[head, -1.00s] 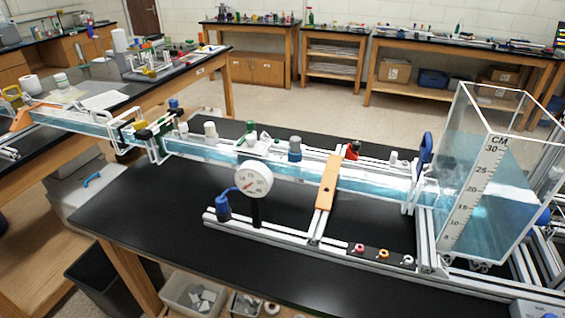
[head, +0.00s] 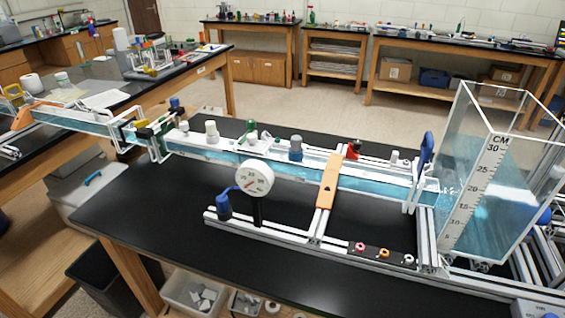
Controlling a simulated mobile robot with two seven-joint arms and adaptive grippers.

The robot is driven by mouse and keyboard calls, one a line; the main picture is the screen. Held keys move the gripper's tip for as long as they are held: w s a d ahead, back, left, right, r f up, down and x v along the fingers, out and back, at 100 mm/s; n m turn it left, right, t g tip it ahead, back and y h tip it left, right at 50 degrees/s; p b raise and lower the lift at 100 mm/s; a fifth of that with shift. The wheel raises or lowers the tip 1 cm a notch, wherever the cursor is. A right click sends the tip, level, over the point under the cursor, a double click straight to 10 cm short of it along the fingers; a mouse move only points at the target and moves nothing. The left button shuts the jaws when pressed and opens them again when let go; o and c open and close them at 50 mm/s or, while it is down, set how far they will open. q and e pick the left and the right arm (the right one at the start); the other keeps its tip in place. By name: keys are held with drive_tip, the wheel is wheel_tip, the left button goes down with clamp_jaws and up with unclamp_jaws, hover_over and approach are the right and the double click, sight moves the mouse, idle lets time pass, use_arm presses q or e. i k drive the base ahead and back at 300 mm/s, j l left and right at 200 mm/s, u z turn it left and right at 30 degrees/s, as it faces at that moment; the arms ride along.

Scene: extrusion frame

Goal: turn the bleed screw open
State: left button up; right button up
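A clear water channel (head: 385,189) on an aluminium extrusion frame crosses the black table. A white round gauge (head: 255,178) stands in front of it, beside a blue fitting (head: 223,206). Small fittings sit along the channel: a green one (head: 251,132), a blue-grey knob (head: 296,147), white caps (head: 211,131) and a red one (head: 352,149). Red, orange and white round parts (head: 384,253) sit on the front rail. I cannot tell which of these is the bleed screw. Neither of my grippers shows in the head view.
A clear tank (head: 495,180) with a centimetre scale and blue water stands at the right end. An orange bracket (head: 329,182) crosses the channel. The black table top (head: 150,215) is bare at the front left. Bins (head: 190,292) stand below the front edge.

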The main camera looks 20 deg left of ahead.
sight(185, 126)
drive_tip(key=u, duration=1.25)
